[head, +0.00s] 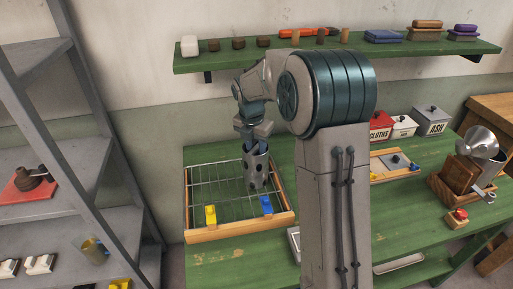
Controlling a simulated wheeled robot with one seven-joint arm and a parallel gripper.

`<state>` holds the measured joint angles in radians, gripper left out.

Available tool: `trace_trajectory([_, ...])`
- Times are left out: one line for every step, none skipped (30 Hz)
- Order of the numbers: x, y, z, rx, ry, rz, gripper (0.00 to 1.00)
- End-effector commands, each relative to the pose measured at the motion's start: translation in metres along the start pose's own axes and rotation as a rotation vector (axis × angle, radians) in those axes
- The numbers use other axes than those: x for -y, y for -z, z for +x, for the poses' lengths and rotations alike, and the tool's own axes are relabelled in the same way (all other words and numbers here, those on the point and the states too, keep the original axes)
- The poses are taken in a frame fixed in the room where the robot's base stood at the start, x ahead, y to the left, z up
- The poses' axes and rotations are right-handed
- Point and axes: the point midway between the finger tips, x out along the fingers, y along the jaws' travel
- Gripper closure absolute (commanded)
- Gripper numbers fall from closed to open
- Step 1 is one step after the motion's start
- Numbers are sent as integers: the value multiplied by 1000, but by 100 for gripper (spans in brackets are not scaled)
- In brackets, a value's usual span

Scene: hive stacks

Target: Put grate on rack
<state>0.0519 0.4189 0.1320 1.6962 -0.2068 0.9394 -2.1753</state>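The grate looks to be the grey metal cylinder with dark holes (258,172). It is about upright over the wire rack (208,172), a wire grid in a wooden frame on the green bench. I cannot tell whether its lower end touches the wires. My gripper (250,141) points down right at the top rim of the cylinder. Its fingertips are small and partly hidden there, so their opening and grip are unclear.
A yellow clip (210,215) and a blue clip (266,205) sit on the rack's front part. A wall shelf (345,52) with small items is behind. Grey shelving (85,150) stands left. Canisters (432,121) and a wooden box (458,188) are right.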

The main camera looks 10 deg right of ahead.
Motion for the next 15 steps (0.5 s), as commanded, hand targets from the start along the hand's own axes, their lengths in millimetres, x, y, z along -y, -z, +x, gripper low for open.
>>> trace_trajectory([0, 0, -10, 2, -2, 1, 66])
trace_trajectory([0, -1, -16, 3, -3, 1, 66])
trace_trajectory([0, 0, -25, 3, -4, 1, 66])
trace_trajectory([-1, -1, -32, 4, -5, 1, 66])
trace_trajectory([0, -1, -38, 3, -3, 1, 66])
trace_trajectory([0, -1, -47, 4, -4, 1, 66])
trace_trajectory([0, -1, -54, 4, -4, 1, 66])
trace_trajectory([0, -1, -60, 4, -3, 1, 66])
trace_trajectory([0, -1, -68, 3, -3, 1, 66])
trace_trajectory([0, -1, -74, 3, -2, 1, 66])
trace_trajectory([0, -1, -80, 3, -3, 1, 66])
trace_trajectory([0, 0, -86, 2, -2, 1, 66])
trace_trajectory([0, 0, -91, 2, -2, 1, 66])
trace_trajectory([0, -1, -94, 2, -2, 1, 66])
trace_trajectory([0, 0, -99, 1, -1, 1, 66])
